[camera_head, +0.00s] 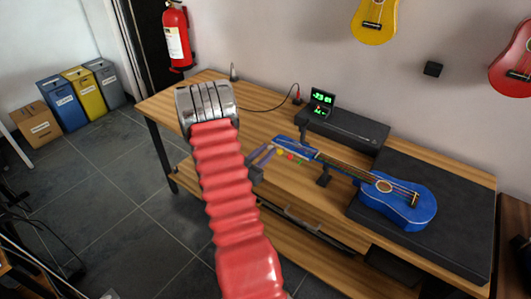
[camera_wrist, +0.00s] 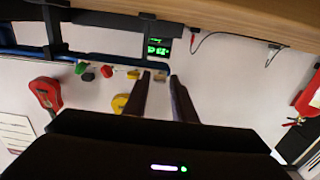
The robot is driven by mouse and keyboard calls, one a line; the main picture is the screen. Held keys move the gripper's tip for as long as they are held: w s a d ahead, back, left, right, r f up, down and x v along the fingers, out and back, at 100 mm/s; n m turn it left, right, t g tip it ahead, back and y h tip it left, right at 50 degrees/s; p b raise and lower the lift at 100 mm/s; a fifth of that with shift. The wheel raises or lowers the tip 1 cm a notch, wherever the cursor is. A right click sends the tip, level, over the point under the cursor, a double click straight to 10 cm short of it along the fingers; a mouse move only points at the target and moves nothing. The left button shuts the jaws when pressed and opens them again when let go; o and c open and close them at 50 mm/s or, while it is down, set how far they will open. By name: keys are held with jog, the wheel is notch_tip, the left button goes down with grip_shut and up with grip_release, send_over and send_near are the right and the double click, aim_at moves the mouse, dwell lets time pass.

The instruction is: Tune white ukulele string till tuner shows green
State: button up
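A blue ukulele (camera_head: 399,201) lies on a dark case on the workbench, its neck resting on a small black stand. Its headstock (camera_head: 295,146) points left, with coloured tuning pegs (camera_head: 290,156) along the near side. My gripper (camera_head: 268,151) is at the headstock's left end.
A black box (camera_head: 343,129) stands behind the headstock, below the tuner. A cable (camera_head: 264,107) runs over the bench at the back. The dark case (camera_head: 455,225) fills the right side. Yellow and red ukuleles hang on the wall. The bench's left part is mostly clear.

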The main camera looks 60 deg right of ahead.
jog(key=shift+c, duration=0.7)
grip_shut()
jog(key=shift+n, duration=0.4)
jog(key=shift+w+n, duration=0.1)
jog(key=shift+n, duration=7)
jog(key=shift+o, duration=0.7)
grip_release()
